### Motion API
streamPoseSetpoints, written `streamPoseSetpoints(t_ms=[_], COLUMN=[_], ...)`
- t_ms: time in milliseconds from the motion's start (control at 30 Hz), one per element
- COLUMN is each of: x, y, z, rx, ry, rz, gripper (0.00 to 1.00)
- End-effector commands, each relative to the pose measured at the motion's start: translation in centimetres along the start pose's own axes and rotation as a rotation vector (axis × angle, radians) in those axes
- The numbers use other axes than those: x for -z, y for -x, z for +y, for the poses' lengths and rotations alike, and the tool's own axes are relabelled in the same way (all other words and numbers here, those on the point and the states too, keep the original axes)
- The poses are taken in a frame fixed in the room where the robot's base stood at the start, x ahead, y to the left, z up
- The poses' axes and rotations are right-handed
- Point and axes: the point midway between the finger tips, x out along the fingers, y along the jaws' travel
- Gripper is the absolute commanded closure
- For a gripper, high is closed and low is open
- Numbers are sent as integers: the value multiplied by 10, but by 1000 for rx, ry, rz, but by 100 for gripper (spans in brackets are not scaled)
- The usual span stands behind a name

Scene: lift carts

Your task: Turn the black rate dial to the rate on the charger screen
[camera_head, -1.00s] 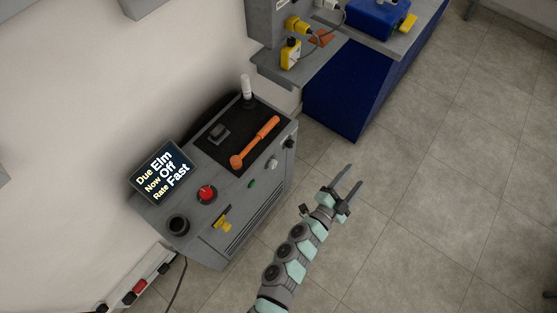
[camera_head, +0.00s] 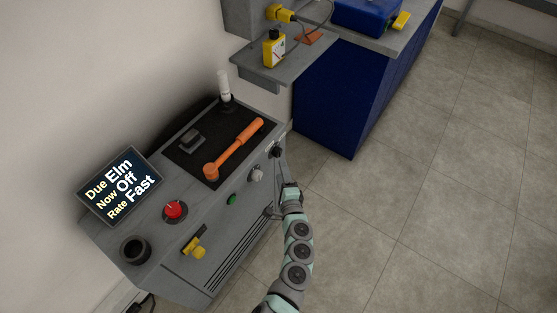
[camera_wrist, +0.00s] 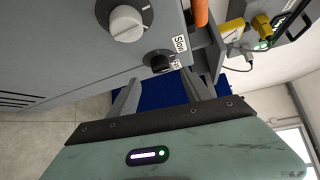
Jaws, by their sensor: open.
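The black rate dial (camera_head: 276,152) is on the front face of the grey charger cabinet, near its right end. The charger screen (camera_head: 120,187) reads "Due Elm, Now Off, Rate Fast". In the wrist view the black dial (camera_wrist: 158,61) sits just beyond my open fingertips, roughly centred between them. Beside it is a "Slow" label (camera_wrist: 180,43) and a second label, partly hidden and hard to read. My gripper (camera_wrist: 160,78) is open and empty; I cannot tell whether it touches the dial. It also shows in the head view (camera_head: 282,165), close to the dial.
A pale knob (camera_wrist: 126,24) is next to the black dial. The cabinet also has a green button (camera_head: 232,199), a red knob (camera_head: 174,210), a yellow handle (camera_head: 194,247) and an orange lever (camera_head: 234,150). A blue cabinet (camera_head: 345,95) stands behind. Open floor is to the right.

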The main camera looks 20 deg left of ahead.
Motion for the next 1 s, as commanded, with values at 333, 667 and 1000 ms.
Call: streamPoseSetpoints(t_ms=[333,667,1000], x=[2,1,2], y=[-56,-77,-77], z=[4,2,1], rx=[-2,-2,-1], ry=[2,0,1], rz=[2,3,4], gripper=[43,43,48])
